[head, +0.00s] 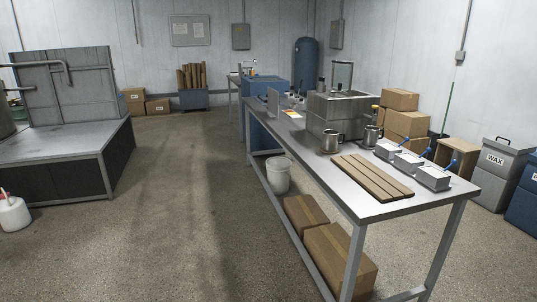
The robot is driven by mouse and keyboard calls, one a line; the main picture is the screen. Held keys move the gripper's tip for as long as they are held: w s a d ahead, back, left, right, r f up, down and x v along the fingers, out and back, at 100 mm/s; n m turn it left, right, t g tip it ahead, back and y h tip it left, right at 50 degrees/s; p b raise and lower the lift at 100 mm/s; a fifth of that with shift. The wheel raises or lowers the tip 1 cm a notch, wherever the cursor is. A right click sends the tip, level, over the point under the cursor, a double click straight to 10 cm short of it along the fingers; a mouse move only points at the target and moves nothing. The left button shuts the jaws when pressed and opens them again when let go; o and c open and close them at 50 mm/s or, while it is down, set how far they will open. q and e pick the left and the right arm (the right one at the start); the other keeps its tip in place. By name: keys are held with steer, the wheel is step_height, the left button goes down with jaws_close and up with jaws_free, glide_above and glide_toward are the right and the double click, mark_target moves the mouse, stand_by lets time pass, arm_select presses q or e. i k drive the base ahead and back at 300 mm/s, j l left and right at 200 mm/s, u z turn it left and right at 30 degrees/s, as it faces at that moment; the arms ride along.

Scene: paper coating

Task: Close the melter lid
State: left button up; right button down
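What looks like the melter is a grey metal box (336,112) standing on the long steel table, past its middle. What appears to be its lid (343,74) stands upright above the box, so it looks open. The inside of the box is hardly visible from here. Neither of my grippers shows in the head view.
The steel table (425,203) carries metal pitchers (330,141), wooden slats (371,177) and small grey trays with blue handles (433,178). Cardboard boxes (340,262) and a white bucket (276,175) sit beneath. Floor left of the table is clear. A low platform (65,148) stands left.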

mark_target(338, 62)
steer(key=i, duration=2.4)
